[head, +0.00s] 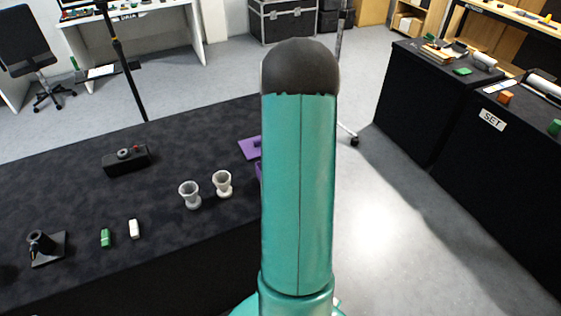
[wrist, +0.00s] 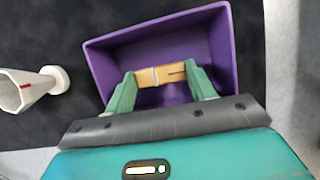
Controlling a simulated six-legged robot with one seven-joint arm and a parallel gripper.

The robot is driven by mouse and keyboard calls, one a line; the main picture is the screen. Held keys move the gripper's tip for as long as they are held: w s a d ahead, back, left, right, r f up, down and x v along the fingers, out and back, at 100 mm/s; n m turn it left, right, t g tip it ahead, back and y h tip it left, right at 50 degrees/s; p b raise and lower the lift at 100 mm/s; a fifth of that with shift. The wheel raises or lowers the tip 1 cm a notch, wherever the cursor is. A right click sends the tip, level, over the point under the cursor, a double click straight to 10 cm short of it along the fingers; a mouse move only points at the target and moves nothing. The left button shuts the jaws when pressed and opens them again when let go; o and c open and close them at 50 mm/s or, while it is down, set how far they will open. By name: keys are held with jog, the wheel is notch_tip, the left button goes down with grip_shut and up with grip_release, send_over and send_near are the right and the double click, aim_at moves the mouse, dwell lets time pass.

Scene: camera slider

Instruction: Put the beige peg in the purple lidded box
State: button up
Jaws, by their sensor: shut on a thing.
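The beige peg (wrist: 147,77) lies crosswise between the two green fingers of my gripper (wrist: 162,82) in the wrist view. My gripper is shut on it. The open purple box (wrist: 104,68) is directly behind the peg and fingers in that view; I cannot tell how far the peg is above or inside it. In the head view my arm hides the gripper, the peg and most of the box, and only a sliver of the box (head: 258,171) shows. A flat purple piece, probably the lid (head: 247,149), lies beside it.
A black device (head: 127,160), a green block (head: 105,238), a white block (head: 134,229) and a black stand (head: 47,248) are further left.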

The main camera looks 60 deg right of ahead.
jog(key=shift+f, duration=1)
jog(key=shift+f, duration=0.4)
jog(key=o, duration=1.1)
jog(key=shift+w, duration=0.1)
jog(key=shift+r, duration=0.15)
jog(key=shift+r, duration=1.4)
jog(key=shift+r, duration=2)
